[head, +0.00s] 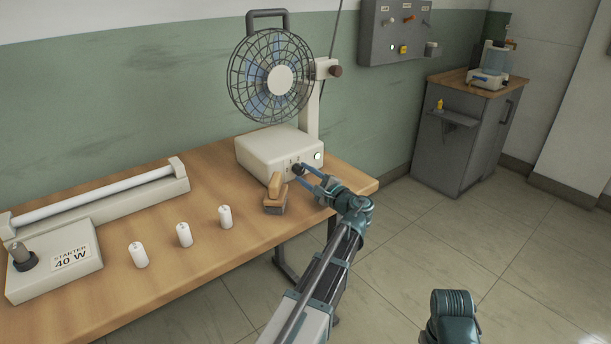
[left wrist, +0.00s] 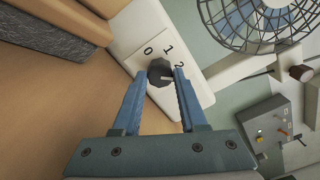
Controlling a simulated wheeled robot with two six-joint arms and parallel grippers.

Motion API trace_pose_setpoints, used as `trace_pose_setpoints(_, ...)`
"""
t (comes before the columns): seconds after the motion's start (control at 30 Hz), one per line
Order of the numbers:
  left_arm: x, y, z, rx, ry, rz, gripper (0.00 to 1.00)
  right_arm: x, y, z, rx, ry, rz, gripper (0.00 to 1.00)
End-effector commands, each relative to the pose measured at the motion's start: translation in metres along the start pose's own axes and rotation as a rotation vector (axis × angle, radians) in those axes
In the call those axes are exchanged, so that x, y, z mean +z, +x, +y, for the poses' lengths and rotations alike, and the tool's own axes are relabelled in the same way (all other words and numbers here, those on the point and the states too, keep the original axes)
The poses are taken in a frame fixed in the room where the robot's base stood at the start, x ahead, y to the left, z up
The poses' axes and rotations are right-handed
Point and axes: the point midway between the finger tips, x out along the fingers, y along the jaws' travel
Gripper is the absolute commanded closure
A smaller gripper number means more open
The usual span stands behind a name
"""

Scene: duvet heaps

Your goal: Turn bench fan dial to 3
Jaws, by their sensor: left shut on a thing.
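The bench fan (head: 268,152) stands at the back of the table, with a white base and a round wire cage. Its dark dial (head: 297,169) is on the front of the base. My left gripper (head: 302,172) is shut on the dial. In the left wrist view, the dial (left wrist: 160,72) sits between the two blue fingers of the gripper (left wrist: 159,76). The marks 0, 1 and 2 show around it. A pale line on the dial points right, towards the right finger, just below the 2. The 3 is not visible.
Several white cylinders, including one (head: 225,216), stand along the table (head: 205,250). A tube lamp (head: 100,200) and a starter box (head: 55,268) are at left. A grey cabinet (head: 462,150) stands right.

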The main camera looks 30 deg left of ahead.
Motion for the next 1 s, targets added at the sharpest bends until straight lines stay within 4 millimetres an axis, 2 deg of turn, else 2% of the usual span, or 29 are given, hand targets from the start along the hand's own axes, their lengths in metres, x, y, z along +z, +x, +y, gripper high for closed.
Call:
trace_pose_setpoints(0.6, -0.0008, -0.0011, 0.0001, 0.002, 0.564, 0.003, 1.0, 0.0, -0.0003, 0.0, 0.0, 0.0, 0.0, 0.5)
trace_pose_setpoints(1.0, -0.001, -0.0013, 0.0001, 0.003, 0.799, 0.004, 1.0, 0.0, -0.0004, 0.0, 0.0, 0.0, 0.0, 0.5)
